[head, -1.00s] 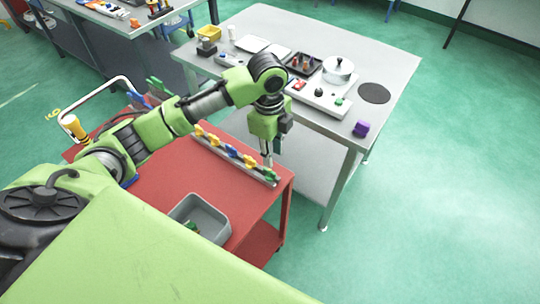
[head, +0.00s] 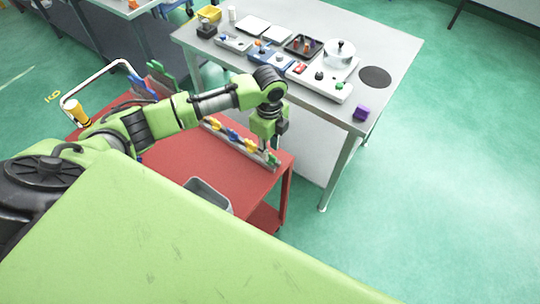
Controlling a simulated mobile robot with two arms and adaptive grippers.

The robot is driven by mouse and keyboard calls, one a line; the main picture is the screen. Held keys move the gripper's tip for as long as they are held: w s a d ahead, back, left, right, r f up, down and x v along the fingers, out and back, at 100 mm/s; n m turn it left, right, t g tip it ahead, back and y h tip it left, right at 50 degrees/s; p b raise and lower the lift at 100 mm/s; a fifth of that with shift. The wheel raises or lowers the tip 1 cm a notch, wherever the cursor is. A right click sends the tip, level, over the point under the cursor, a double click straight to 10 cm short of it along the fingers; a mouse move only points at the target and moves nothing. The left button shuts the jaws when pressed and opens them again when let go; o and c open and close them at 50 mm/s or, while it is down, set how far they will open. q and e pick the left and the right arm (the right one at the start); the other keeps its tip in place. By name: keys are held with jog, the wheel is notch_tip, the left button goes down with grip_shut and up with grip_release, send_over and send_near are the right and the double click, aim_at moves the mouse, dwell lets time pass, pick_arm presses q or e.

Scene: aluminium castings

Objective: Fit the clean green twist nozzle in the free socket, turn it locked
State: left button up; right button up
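A green twist nozzle (head: 274,159) stands at the near right end of a grey rail on the red cart. Other nozzles stand along the same rail: a yellow one (head: 249,144), a blue one (head: 232,134) and another yellow one (head: 215,124). My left gripper (head: 268,149) points down at the rail's right end, right at or just above the green nozzle. Its fingers are too small and covered to tell whether they are open or shut on it. I cannot make out a free socket. My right gripper is not in view.
The red cart (head: 190,160) carries a grey bin (head: 211,196), partly hidden by my body. The grey table (head: 400,50) behind holds a white panel (head: 325,88), a blue-grey panel (head: 268,57), a dark tray (head: 300,45), a pot (head: 340,52) and a purple block (head: 361,114).

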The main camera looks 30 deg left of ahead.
aim_at(270, 159)
pick_arm(q)
jog(key=shift+f, duration=1.45)
grip_shut()
jog(key=shift+w+r, duration=0.1)
jog(key=shift+r, duration=0.05)
